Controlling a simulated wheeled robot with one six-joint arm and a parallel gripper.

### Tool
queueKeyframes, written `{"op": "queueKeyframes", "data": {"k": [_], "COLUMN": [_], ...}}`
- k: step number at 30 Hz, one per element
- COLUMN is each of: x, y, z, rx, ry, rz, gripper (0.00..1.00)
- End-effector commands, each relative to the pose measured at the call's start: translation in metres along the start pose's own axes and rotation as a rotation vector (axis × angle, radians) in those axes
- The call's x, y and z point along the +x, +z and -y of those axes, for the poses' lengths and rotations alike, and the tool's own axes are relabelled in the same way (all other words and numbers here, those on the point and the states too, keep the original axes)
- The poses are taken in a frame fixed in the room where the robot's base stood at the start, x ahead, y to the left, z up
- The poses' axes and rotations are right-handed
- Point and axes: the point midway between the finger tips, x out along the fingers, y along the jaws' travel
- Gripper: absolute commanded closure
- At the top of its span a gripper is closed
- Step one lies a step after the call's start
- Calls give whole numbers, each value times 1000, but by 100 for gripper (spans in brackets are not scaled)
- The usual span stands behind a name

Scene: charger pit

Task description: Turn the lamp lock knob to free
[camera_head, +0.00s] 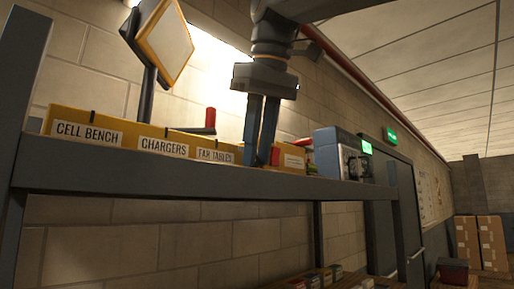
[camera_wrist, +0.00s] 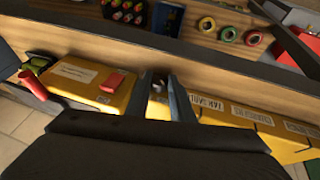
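A lamp with a square, yellow-framed head (camera_head: 168,42) stands on a dark post behind the shelf. A red cylinder (camera_head: 210,118) stands upright by a dark horizontal bar to the right of the post; I cannot tell whether it is the lock knob. My gripper (camera_head: 258,164) points down at the yellow boxes, right of the FAR TABLES label and apart from that red cylinder. In the wrist view its fingers (camera_wrist: 160,78) are apart, with a gap between them. A small dark thing shows in the gap; I cannot tell what it is.
Yellow labelled boxes (camera_head: 120,138) line the grey shelf (camera_head: 180,177). A red block (camera_wrist: 112,82) lies on a box beside my fingers. A red-handled thing (camera_wrist: 35,82) lies further left. A grey device (camera_head: 328,155) stands at the shelf's right. Rings and small items lie on a wooden surface.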

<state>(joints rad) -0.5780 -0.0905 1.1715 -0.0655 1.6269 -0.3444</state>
Motion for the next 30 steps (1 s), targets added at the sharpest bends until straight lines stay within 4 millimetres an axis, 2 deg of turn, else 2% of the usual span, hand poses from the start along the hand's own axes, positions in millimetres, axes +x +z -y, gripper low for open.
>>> {"op": "queueKeyframes", "data": {"k": [1,3,8,20,30], "x": [0,0,0,2,1], "y": [0,0,0,1,1], "z": [0,0,-1,-7,-6], "rx": [0,0,10,98,103], "ry": [-1,-1,-18,-228,-246], "rz": [0,0,2,5,4], "gripper": [89,100,100,100,100]}}
